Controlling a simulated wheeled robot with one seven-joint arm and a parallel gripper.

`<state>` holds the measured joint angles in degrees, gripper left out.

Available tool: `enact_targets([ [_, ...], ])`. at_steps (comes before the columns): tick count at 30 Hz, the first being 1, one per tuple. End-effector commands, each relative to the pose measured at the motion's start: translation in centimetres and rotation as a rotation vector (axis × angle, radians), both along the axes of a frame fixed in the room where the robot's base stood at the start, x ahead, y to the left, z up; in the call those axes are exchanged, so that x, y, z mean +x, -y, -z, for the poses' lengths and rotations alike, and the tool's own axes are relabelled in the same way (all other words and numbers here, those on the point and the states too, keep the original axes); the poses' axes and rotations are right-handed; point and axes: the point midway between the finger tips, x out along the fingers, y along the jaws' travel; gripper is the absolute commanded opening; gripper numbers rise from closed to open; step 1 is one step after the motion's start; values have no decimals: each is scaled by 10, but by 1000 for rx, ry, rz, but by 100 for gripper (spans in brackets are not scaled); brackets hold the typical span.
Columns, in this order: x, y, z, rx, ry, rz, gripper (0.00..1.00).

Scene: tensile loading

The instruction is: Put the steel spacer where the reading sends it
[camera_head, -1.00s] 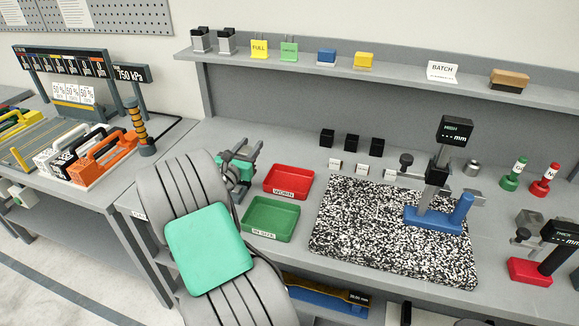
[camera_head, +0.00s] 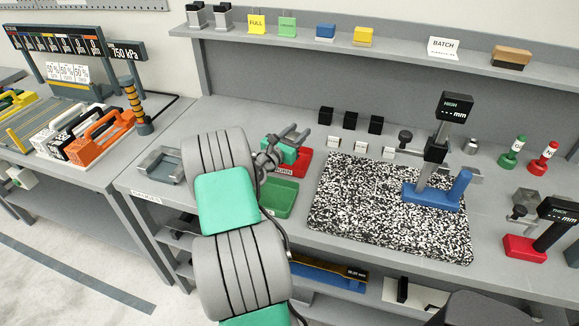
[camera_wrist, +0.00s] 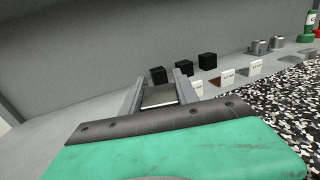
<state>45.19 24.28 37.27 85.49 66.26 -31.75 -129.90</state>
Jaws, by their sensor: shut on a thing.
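My gripper (camera_head: 297,136) is above the red tray (camera_head: 304,165), which is labelled WORN and partly hidden by my arm. In the wrist view, the two fingers (camera_wrist: 159,88) close on a flat grey piece (camera_wrist: 158,97), which looks like the steel spacer. The green tray (camera_head: 280,198) is in front of the red one, also partly covered by my arm; its label is hidden now. The blue-based gauge (camera_head: 430,194) stands upright on the speckled mat; its display (camera_head: 456,106) shows HIGH and dashes before mm.
A red-based gauge (camera_head: 525,248) is at the right, near a grey block (camera_head: 528,197). Black blocks (camera_head: 350,120) with white cards stand behind the mat (camera_head: 340,215). A grey tray (camera_head: 160,166) is at the bench's left end. A shelf (camera_head: 390,57) runs above.

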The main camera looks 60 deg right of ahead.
Motion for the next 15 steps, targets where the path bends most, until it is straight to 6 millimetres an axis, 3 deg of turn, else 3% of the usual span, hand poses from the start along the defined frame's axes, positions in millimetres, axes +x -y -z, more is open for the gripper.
enact_targets([
  [7,1,0,-2,-5,1,0,0],
  [8,1,0,-2,-4,2,0,38],
  [15,0,0,-1,-3,1,0,57],
])
